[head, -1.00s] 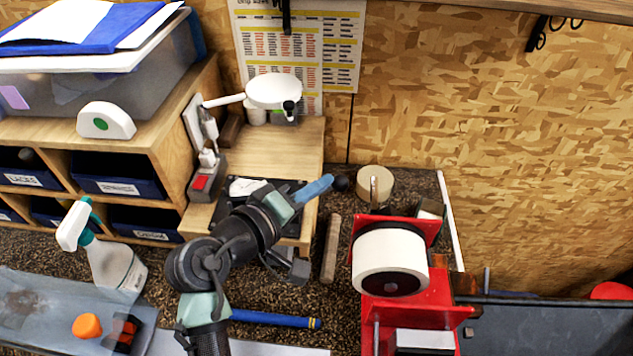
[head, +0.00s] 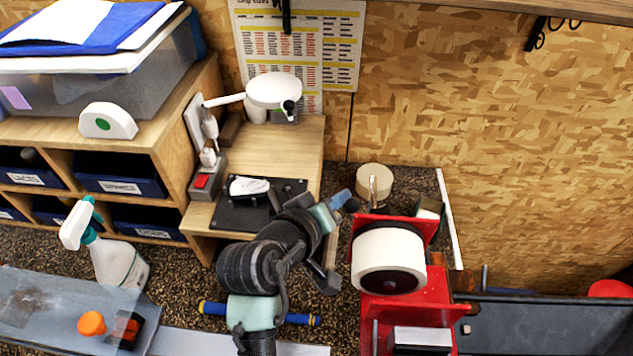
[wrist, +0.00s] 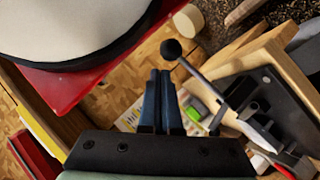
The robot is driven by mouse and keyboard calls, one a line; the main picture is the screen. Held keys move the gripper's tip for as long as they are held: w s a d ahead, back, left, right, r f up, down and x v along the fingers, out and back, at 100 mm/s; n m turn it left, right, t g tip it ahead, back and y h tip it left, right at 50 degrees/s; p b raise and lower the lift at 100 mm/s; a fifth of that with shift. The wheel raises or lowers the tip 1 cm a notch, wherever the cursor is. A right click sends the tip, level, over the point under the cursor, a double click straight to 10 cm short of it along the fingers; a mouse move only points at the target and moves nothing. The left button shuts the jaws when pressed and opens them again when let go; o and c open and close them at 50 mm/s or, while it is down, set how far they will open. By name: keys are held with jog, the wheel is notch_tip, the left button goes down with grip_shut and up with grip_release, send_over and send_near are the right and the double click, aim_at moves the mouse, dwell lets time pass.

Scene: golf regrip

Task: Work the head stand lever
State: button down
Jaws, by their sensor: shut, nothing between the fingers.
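The head stand is a black plate (head: 235,216) on the wooden shelf, with a white-topped club head (head: 248,186) on it. Its lever, a thin rod ending in a round black knob (wrist: 171,48), shows in the wrist view, where the stand's dark body (wrist: 275,105) is at right. My gripper (wrist: 162,76) is shut and empty, its blue fingers pointing at the knob. The tips appear just short of the knob and slightly left of it; I cannot tell if they touch. In the head view my gripper (head: 344,199) is right of the stand, and the knob is hidden.
A red machine with a white tape roll (head: 388,262) stands close to the right of my gripper. A tan round roll (head: 375,180) is behind. A blue grip (head: 300,319) lies on the bench below my arm. A white lamp (head: 273,91) overhangs the shelf.

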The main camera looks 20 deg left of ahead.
jog(key=shift+d+f, duration=0.3)
jog(key=shift+f, duration=0.25)
dwell(0.4)
